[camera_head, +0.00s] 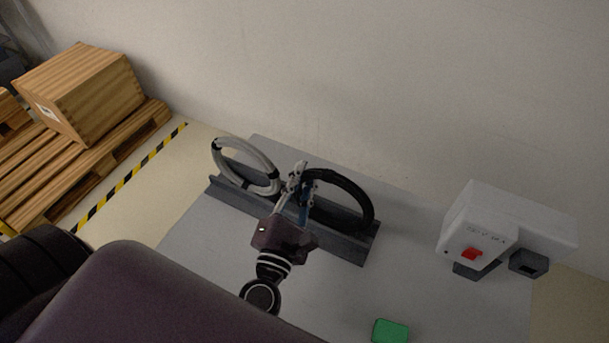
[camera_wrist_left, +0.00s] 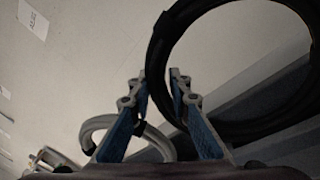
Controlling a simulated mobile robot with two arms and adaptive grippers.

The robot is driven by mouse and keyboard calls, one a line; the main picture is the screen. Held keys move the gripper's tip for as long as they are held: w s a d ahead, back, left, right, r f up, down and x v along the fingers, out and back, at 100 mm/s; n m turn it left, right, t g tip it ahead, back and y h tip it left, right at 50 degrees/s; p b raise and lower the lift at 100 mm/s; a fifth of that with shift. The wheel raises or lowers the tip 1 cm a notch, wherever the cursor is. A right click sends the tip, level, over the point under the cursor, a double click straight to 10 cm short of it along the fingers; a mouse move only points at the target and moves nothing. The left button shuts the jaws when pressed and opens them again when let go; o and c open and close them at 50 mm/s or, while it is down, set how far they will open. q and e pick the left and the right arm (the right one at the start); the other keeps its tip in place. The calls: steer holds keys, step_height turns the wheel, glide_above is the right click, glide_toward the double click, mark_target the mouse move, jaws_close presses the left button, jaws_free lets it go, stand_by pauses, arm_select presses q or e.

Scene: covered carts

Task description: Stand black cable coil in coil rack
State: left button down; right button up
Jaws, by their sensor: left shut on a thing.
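The black cable coil (camera_head: 364,196) is upright at the right part of the grey coil rack (camera_head: 345,246), a long channel on the table. My left gripper (camera_head: 303,182) is shut on the coil's left side. In the left wrist view the black coil (camera_wrist_left: 157,55) passes between the fingertips (camera_wrist_left: 156,88). The coil's lower edge overlaps the rack; I cannot tell whether it rests in the channel or hangs just above it. A grey cable coil (camera_head: 231,150) stands at the rack's left end, and it also shows in the left wrist view (camera_wrist_left: 98,124). My right gripper is out of view.
The grey table (camera_head: 410,275) has free room in front of the rack. A white device with a red switch (camera_head: 485,225) stands at right, and a green block (camera_head: 390,331) lies at the front. A wall rises behind. A pallet with a wooden box (camera_head: 80,90) stands at left.

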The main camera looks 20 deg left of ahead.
arm_select(q)
steer(key=c, duration=1.7)
jaws_free()
steer(key=s, duration=0.4)
steer(key=s+d, duration=0.1)
steer(key=s, duration=0.3)
steer(key=s+f, duration=0.1)
steer(key=s, duration=0.3)
steer(key=shift+d, duration=0.4)
